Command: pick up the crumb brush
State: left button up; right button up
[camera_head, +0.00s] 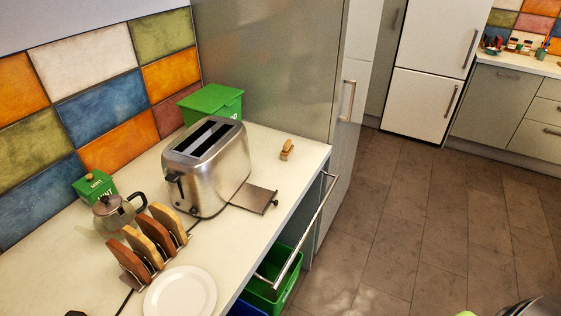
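A small wooden brush (287,149), which looks like the crumb brush, stands on the pale counter (305,158) to the right of the toaster, near the counter's far right end. It is light brown and small in the picture, so its bristles are hard to make out. Nothing touches it. Neither of my grippers can be made out in the head view.
A steel toaster (213,168) stands left of the brush, with a flat crumb tray (254,198) sticking out towards the edge. Behind is a green bin (211,103). Nearer are a toast rack (150,243), teapot (115,212) and plate (180,293). A rail (305,229) runs along the counter front.

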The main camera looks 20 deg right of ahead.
aim_at(286, 152)
jog(key=i+l, duration=0.1)
jog(key=l, duration=0.4)
jog(key=i+l, duration=0.15)
jog(key=l, duration=0.3)
jog(key=i+l, duration=0.1)
jog(key=l, duration=0.4)
